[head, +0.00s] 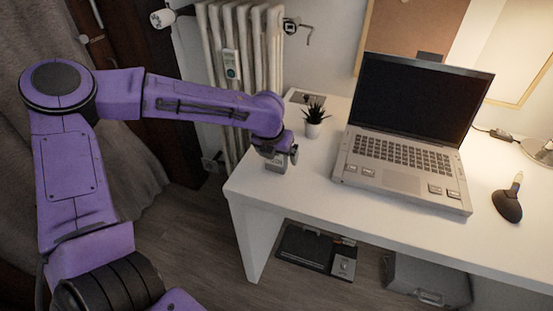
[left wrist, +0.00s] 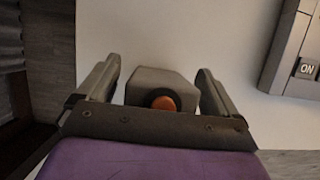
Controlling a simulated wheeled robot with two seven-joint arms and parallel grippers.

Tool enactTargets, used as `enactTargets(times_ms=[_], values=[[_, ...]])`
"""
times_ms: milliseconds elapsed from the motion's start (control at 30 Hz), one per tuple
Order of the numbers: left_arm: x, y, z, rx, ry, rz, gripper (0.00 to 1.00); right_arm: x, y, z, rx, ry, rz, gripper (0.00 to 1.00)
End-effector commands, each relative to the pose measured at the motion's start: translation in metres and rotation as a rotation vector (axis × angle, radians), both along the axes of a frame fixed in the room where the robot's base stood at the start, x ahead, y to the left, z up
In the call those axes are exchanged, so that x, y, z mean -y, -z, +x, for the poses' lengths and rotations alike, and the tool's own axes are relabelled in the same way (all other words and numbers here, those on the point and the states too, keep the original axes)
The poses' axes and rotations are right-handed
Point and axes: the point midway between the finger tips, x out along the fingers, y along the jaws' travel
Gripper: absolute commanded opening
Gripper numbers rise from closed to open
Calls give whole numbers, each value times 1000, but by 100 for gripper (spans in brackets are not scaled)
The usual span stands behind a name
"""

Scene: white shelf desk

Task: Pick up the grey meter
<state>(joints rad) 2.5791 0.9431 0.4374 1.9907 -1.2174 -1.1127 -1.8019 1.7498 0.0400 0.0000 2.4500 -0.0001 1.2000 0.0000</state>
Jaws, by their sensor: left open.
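The grey meter (left wrist: 158,82), a grey block with a round orange part on its near side, sits on the white desk in the left wrist view. My left gripper (left wrist: 158,92) is open, with one finger on each side of the meter. A narrow gap shows on each side, so the fingers look apart from it. In the head view my left gripper (head: 279,155) is low over the desk's left end, and the meter (head: 275,167) shows partly below it. My right gripper is not in view.
An open laptop (head: 405,180) stands on the desk (head: 310,185) to the right, with a small potted plant (head: 314,122) behind the gripper. A radiator (head: 240,50) stands behind the desk's left end.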

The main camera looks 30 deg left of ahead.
Motion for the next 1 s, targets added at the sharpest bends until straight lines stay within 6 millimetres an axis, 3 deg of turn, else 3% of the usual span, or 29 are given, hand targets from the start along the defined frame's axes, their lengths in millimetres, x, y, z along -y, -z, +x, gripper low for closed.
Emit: enactTargets(times_ms=[133,167,300,333,600,733,867,1000], values=[[0,-1,0,0,0,0,94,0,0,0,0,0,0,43],[0,-1,0,0,0,0,87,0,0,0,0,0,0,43],[0,-1,0,0,0,0,42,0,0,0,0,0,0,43],[0,-1,0,-1,0,0,35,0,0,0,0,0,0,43],[0,-2,0,0,0,0,35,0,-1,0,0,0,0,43],[0,-11,0,2,0,1,35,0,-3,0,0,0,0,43],[1,-40,-1,5,0,3,35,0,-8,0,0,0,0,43],[24,-78,-27,6,3,5,35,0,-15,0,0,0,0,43]])
